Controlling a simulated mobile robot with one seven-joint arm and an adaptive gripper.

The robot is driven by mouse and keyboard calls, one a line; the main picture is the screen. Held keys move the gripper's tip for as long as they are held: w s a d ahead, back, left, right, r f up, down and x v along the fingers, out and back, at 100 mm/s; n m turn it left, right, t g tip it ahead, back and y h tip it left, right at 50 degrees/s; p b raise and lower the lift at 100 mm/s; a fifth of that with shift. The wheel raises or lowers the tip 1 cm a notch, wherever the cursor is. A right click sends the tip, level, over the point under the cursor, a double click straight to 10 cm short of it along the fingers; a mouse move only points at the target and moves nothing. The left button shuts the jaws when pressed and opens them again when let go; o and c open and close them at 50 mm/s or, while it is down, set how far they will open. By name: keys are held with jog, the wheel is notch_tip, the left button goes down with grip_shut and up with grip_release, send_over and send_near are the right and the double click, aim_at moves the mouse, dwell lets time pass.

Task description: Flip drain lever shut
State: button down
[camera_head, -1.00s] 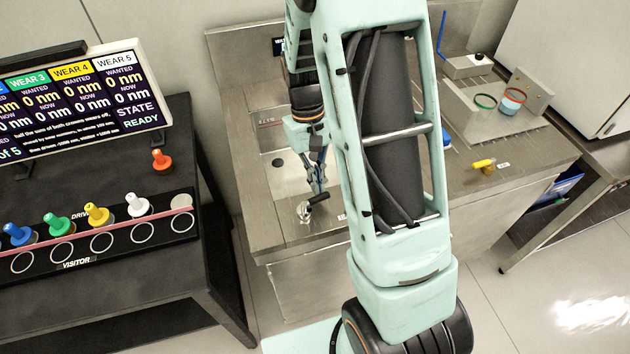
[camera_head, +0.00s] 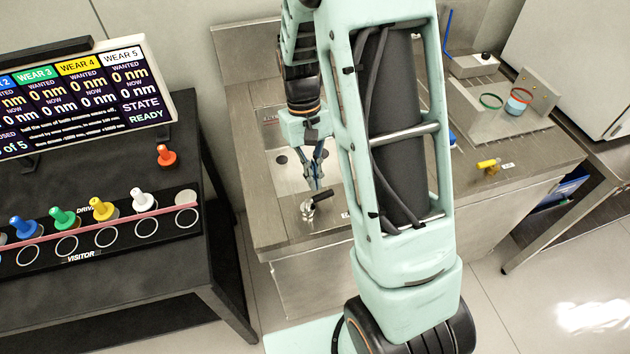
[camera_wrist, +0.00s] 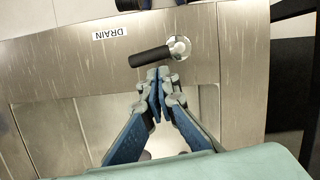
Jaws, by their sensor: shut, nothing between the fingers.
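The drain lever has a black handle on a round metal base and stands on the steel front ledge of the sink in the head view (camera_head: 320,197). In the wrist view the black handle of the drain lever (camera_wrist: 150,57) points left from its metal pivot, below a white DRAIN label (camera_wrist: 109,34). My gripper (camera_head: 318,185) is shut and empty, just behind the lever, over the near edge of the basin. In the wrist view the fingertips of my gripper (camera_wrist: 158,76) are close below the handle; I cannot tell if they touch it.
The steel sink basin (camera_head: 290,180) lies behind the ledge. A yellow-handled valve (camera_head: 488,164) sits to the right on the counter. A black table (camera_head: 190,240) with coloured knobs and a display (camera_head: 80,95) stands at the left.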

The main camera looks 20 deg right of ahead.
jog(key=v, duration=1)
jog(key=shift+r, duration=0.4)
jog(key=shift+w, duration=0.15)
